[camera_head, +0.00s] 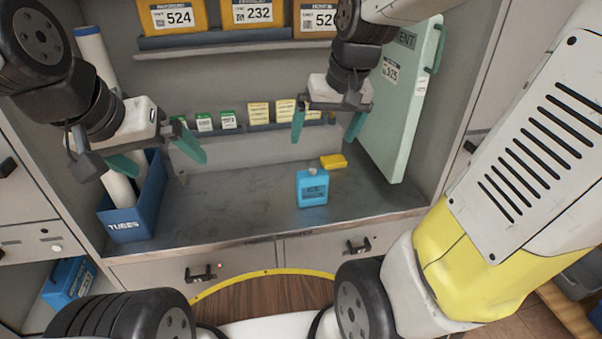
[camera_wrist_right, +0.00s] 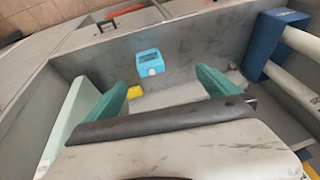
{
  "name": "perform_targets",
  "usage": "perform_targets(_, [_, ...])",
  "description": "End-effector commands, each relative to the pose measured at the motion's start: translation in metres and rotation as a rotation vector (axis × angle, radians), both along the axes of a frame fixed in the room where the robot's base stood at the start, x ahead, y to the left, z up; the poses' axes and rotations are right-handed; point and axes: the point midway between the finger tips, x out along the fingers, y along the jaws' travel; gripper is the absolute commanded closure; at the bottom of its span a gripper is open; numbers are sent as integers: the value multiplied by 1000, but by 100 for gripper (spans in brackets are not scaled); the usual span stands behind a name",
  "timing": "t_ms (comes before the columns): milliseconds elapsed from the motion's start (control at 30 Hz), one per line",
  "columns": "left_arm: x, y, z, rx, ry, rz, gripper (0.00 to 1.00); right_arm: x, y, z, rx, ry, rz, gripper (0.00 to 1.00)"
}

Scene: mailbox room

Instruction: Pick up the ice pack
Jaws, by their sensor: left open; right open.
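The ice pack (camera_head: 312,188) is a blue, bottle-shaped pack with a pale cap, standing on the grey counter near its front edge. It also shows in the right wrist view (camera_wrist_right: 150,62), beyond the fingertips. My right gripper (camera_head: 328,132) is open and empty, with teal fingers, above and behind the ice pack in the head view; it does not touch it. It also shows in the right wrist view (camera_wrist_right: 162,85). My left gripper (camera_head: 160,162) is open and empty, left of the ice pack, near the blue tubes bin.
A yellow block (camera_head: 333,161) lies just behind the ice pack. A blue tubes bin (camera_head: 135,215) with white rolls stands at the left. A pale green case (camera_head: 402,105) leans at the right. Small boxes (camera_head: 258,112) line a back shelf. The counter (camera_head: 235,205) between is clear.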

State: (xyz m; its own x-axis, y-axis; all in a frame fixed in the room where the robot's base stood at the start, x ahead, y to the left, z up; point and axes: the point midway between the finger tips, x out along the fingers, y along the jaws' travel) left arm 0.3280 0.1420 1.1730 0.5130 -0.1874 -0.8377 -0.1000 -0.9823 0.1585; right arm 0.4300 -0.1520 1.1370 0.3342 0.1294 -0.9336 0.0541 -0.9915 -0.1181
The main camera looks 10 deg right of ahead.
Motion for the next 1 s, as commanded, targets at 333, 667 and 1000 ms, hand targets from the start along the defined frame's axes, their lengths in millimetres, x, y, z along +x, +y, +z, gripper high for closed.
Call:
perform_targets(333, [0,0,0,0,0,0,0,84,-7,-88,-65,189,-6,0])
perform_targets(667, [0,0,0,0,0,0,0,132,-12,-188,-126,328,-1,0])
perform_targets(1000, [0,0,0,0,0,0,0,136,-13,-221,-133,345,1,0])
